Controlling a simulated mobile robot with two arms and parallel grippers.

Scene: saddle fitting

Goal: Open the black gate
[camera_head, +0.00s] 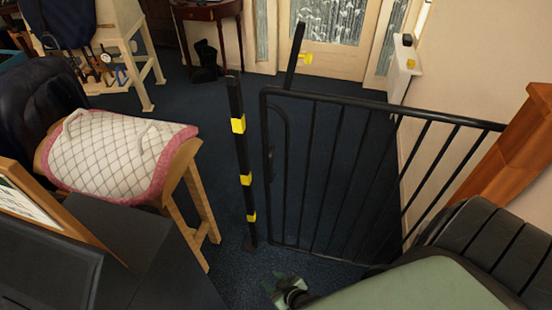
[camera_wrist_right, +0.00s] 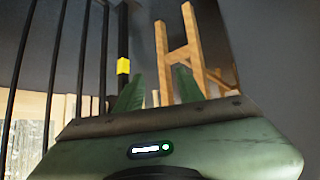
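The black gate (camera_head: 330,178), with vertical bars, stands in the middle right of the head view. Its top rail runs right to a brown wooden post. Its left upright is beside a black post with yellow bands (camera_head: 240,150), with a narrow gap showing; I cannot tell whether it is latched. In the right wrist view the gate bars (camera_wrist_right: 48,60) are at the left, near the banded post (camera_wrist_right: 123,66). My right gripper (camera_head: 283,288) is low, in front of the gate's lower left corner. Its green fingers are apart and empty in the wrist view (camera_wrist_right: 160,88). My left gripper is out of view.
A wooden trestle with a quilted white, pink-edged pad (camera_head: 115,160) stands left of the banded post. The brown wooden post (camera_head: 520,135) is at the right. Blue carpet (camera_head: 320,85) lies open beyond the gate, up to a glazed door (camera_head: 330,50).

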